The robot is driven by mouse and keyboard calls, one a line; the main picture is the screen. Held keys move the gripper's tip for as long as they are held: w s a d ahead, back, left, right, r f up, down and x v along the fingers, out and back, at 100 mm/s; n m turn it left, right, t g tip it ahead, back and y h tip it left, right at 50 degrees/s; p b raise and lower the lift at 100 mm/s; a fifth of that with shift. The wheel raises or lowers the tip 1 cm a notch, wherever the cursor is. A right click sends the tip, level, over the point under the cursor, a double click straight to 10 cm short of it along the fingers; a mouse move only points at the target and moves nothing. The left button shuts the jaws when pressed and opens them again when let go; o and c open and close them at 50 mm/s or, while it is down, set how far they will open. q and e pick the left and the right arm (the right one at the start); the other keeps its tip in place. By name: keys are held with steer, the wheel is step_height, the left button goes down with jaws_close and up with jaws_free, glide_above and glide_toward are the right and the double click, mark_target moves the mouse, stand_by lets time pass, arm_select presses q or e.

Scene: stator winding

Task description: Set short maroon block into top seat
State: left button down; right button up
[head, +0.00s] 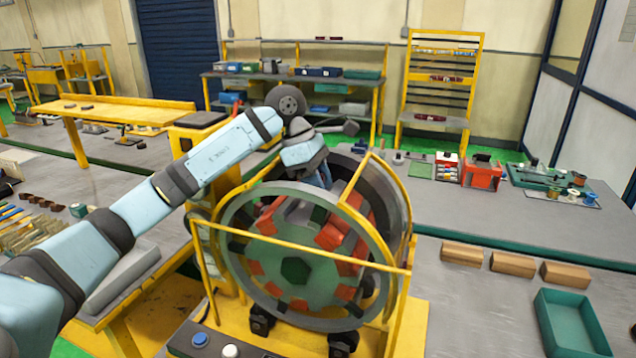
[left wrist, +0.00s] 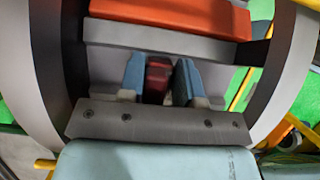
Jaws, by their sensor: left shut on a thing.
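The short maroon block (left wrist: 157,80) is between the two blue-grey fingers of my left gripper (left wrist: 160,82), which is shut on it. In the left wrist view the fingers and block are inside the ring, over grey surfaces, beside an orange-red block (left wrist: 170,18). In the head view my left gripper (head: 322,175) reaches down into the top of the stator (head: 235,262) from behind its front ring. The block and the top seat are hidden there. I cannot tell whether the block touches the seat. My right gripper is in neither view.
A yellow frame (head: 300,254) with a horizontal bar surrounds the stator, close to my left arm. Several brown blocks (head: 512,264) and a green tray (head: 572,322) are on the right bench. A yellow-legged bench (head: 140,285) stands at the left.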

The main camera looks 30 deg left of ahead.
arm_select(q)
steer(key=shift+f, duration=0.15)
steer(key=c, duration=0.7)
jaws_free()
steer(key=shift+c, duration=0.2)
steer(key=b+v, duration=0.1)
steer(key=v, duration=1.3)
steer(key=shift+b, duration=0.3)
